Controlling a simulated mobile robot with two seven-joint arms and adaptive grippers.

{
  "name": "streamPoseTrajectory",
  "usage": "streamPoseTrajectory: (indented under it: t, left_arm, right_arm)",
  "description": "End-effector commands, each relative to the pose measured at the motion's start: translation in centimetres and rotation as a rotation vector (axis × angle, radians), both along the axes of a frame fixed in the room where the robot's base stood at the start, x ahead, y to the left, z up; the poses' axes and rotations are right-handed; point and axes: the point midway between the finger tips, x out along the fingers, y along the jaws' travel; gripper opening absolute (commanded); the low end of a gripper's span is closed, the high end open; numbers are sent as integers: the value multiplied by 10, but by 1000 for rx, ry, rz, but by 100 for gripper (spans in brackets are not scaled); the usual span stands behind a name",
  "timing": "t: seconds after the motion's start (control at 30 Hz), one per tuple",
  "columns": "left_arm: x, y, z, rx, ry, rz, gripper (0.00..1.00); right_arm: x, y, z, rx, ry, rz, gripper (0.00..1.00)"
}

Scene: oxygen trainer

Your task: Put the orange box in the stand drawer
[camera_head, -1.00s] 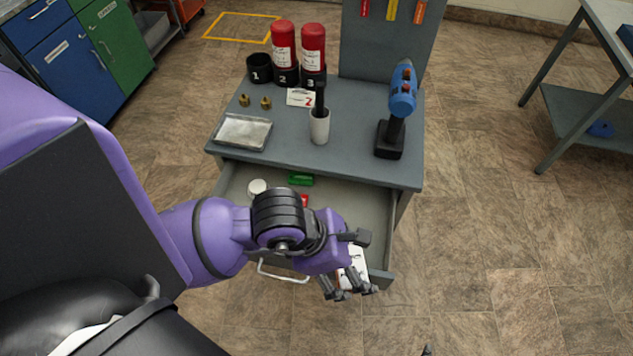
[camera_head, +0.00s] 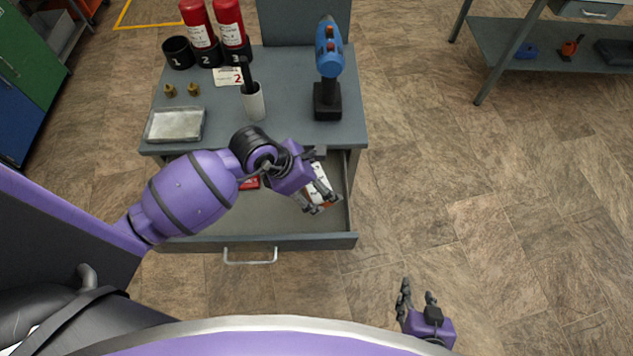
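The orange box (camera_head: 321,181), with white and orange faces showing, is at my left gripper (camera_head: 319,200), over the right part of the open stand drawer (camera_head: 337,217). The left fingers appear closed around the box, partly covering it. I cannot tell whether the box touches the drawer floor. The drawer is pulled out from the grey stand, with its handle (camera_head: 250,257) at the front. My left arm hides much of the drawer's inside. My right gripper (camera_head: 417,294) is open and empty, over the floor in front and to the right of the stand.
The stand top (camera_head: 290,95) holds a blue drill (camera_head: 329,75), a white cup (camera_head: 254,101), a metal tray (camera_head: 175,125), two red cylinders and brass fittings. A red item (camera_head: 248,183) lies in the drawer. A shelf table (camera_head: 500,45) stands far right. Floor right of the stand is clear.

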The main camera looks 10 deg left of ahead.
Motion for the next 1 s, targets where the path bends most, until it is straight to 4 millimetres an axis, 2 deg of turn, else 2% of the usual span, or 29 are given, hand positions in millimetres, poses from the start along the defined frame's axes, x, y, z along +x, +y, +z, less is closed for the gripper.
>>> streamPoseTrajectory:
  t: [0.27, 0.43, 0.7, 0.73, 0.83, 1.0]
  left_arm:
    - [19, 4, -23, -1, -1, 1, 57]
    - [18, 3, -48, -2, 3, 2, 57]
    - [18, 4, -52, 0, -2, 0, 57]
    - [18, 4, -52, 1, -1, 0, 88]
    - [18, 4, -52, 1, -1, 0, 100]
    - [18, 4, -52, 1, -1, 0, 100]
  right_arm:
    - [2, 3, -1, 6, -2, -4, 40]
    - [0, 3, -4, 7, 1, -9, 40]
    - [-4, 1, -4, 5, 7, -13, 40]
    - [-5, 1, -4, 5, 7, -13, 40]
    - [-6, 0, -5, 3, 9, -12, 40]
    - [-7, -2, -5, -1, 11, -8, 40]
